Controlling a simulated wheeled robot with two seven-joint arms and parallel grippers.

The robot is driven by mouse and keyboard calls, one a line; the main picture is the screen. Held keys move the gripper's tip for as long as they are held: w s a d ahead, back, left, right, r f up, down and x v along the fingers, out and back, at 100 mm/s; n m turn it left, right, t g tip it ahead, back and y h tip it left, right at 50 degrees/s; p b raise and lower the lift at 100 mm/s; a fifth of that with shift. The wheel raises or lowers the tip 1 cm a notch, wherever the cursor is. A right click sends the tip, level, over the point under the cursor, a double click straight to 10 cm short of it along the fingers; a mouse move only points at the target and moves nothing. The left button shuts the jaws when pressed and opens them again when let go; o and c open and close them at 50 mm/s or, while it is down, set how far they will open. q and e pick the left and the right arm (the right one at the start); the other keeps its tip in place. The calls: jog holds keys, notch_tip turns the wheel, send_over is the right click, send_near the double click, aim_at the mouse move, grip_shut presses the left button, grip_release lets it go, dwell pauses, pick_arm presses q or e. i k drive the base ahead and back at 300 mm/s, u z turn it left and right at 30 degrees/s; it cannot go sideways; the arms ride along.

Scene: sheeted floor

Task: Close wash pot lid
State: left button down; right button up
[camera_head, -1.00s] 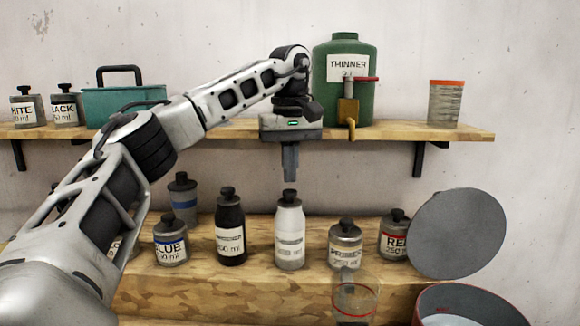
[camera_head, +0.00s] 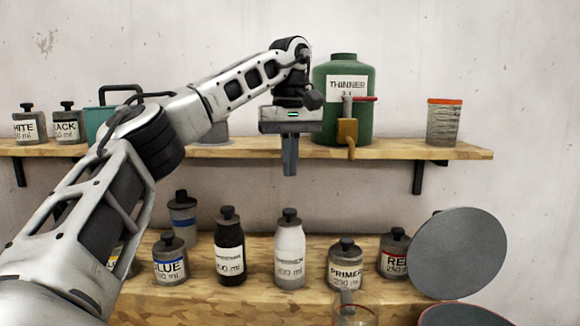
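The wash pot (camera_head: 462,314) is at the bottom right, cut off by the picture's lower edge; only its red-edged rim and a bit of the inside show. Its round grey lid (camera_head: 458,254) stands open, tilted up behind the pot and partly covering the RED can. My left gripper (camera_head: 289,170) points down in front of the shelf edge, above the white bottle and well to the left of the lid. Its fingers look closed together with nothing between them. My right gripper is not in view.
The upper shelf (camera_head: 400,152) holds a green thinner jug (camera_head: 345,125) with a tap, a striped cup (camera_head: 444,122), a teal box (camera_head: 98,122) and small cans. Several bottles and cans stand on the lower wooden step, with a clear cup (camera_head: 355,312) in front. Wall space right of the shelf is free.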

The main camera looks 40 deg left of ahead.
aim_at(458, 252)
jog(key=k, duration=1)
